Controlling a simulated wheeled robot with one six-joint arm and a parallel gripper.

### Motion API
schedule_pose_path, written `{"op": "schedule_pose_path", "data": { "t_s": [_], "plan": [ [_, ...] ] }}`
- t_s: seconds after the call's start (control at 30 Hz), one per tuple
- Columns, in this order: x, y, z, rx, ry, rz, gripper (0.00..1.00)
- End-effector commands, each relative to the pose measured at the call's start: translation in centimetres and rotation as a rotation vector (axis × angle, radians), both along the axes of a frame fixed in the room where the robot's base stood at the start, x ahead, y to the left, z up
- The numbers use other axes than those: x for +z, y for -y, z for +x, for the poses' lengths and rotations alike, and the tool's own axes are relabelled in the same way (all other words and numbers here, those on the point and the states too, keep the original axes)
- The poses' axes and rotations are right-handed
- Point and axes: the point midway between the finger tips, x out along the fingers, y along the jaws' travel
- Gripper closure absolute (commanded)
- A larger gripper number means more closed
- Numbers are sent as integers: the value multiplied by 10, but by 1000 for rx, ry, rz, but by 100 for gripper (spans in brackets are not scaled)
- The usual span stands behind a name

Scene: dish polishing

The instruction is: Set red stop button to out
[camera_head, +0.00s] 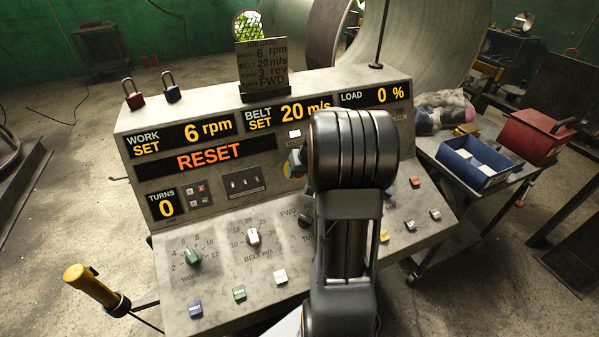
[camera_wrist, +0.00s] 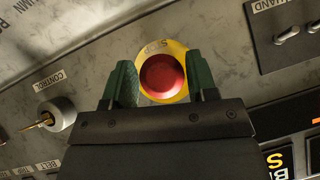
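The red stop button (camera_wrist: 162,76) shows in the wrist view as a round red cap on a yellow disc (camera_wrist: 150,53) marked STOP. My gripper (camera_wrist: 163,84) is open, with one green finger on each side of the button. How far the fingertips are from the panel, and whether the button is in or out, I cannot tell. In the head view my own arm covers most of this spot.
The console (camera_head: 220,225) shows RESET on its display (camera_head: 210,157). A key switch (camera_wrist: 55,113) marked CONTROL is left of the button in the wrist view; toggle switches (camera_wrist: 288,33) are at the right. A job card (camera_head: 262,65) stands on top. A side table holds a blue bin (camera_head: 470,170).

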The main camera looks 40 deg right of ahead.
Motion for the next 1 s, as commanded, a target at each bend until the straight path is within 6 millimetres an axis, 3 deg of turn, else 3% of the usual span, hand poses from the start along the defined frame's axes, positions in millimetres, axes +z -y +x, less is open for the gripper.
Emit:
{"op": "schedule_pose_path", "data": {
  "t_s": [0.17, 0.53, 1.0],
  "plan": [
    [0, 0, 0, 0, 1, 0, 30],
    [9, 1, -3, -2, 5, -3, 30],
    [89, 5, -41, -2, 5, -4, 30]
  ]
}}
